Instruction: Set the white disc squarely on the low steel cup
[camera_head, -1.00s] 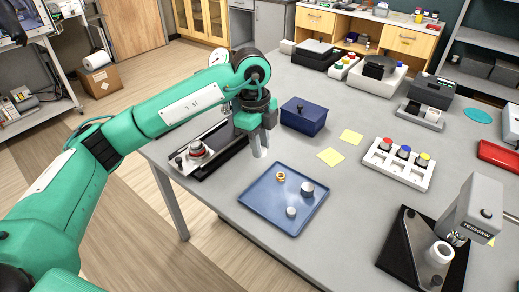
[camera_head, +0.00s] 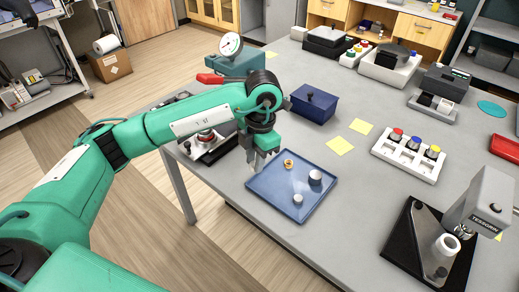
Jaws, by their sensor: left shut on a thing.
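My left gripper (camera_head: 256,164) points down just above the left edge of the blue tray (camera_head: 272,207). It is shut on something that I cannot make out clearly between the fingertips. I cannot pick out the white disc with certainty. On the tray stand a larger low grey-white cylinder (camera_head: 315,177), a smaller pale one (camera_head: 298,200) and a small brass-coloured ring (camera_head: 288,163). I cannot tell which of these, if any, is the low steel cup. They stand apart, to the right of the gripper. My right gripper is not in view.
A dark blue lidded box (camera_head: 313,103) stands behind the tray. A white rack (camera_head: 410,155) and a grey instrument (camera_head: 480,205) stand to the right. The table between is mostly clear.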

